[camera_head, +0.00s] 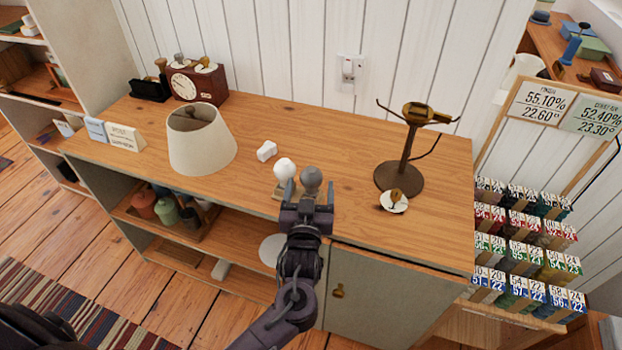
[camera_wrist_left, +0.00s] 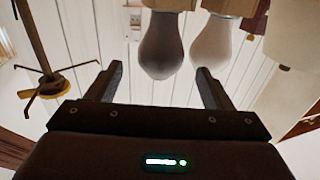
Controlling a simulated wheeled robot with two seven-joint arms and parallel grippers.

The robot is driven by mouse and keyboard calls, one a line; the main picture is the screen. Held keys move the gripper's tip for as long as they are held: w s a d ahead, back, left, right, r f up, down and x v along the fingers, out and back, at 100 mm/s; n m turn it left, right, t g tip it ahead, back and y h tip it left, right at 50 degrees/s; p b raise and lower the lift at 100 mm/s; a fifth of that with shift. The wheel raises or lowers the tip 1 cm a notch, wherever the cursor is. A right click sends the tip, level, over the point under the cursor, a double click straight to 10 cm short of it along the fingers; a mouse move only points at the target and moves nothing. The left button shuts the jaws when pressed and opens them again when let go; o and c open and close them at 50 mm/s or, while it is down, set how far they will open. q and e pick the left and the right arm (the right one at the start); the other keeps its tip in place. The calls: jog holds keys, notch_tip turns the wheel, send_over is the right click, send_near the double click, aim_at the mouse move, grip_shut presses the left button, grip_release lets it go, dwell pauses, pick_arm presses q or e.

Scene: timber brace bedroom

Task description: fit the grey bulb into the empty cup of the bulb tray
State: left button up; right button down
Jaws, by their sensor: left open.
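The grey bulb (camera_head: 311,177) stands upright, glass up, beside a white bulb (camera_head: 284,168) on the cabinet top. Both seem to sit base-down in the small wooden bulb tray (camera_head: 279,191), mostly hidden by my gripper. My left gripper (camera_head: 311,190) is open, with its fingers either side of the grey bulb in the picture and no visible grip. The upside-down left wrist view shows the grey bulb (camera_wrist_left: 165,46) between and beyond the fingertips (camera_wrist_left: 160,75), with the white bulb (camera_wrist_left: 211,45) close beside it. My right gripper is out of view.
A cream lampshade (camera_head: 201,142) stands left and a bare lamp stand (camera_head: 400,172) right. The wood top (camera_head: 340,145) is clear between bulbs and stand.

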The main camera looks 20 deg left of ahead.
pick_arm(q)
jog(key=shift+v, duration=1.7)
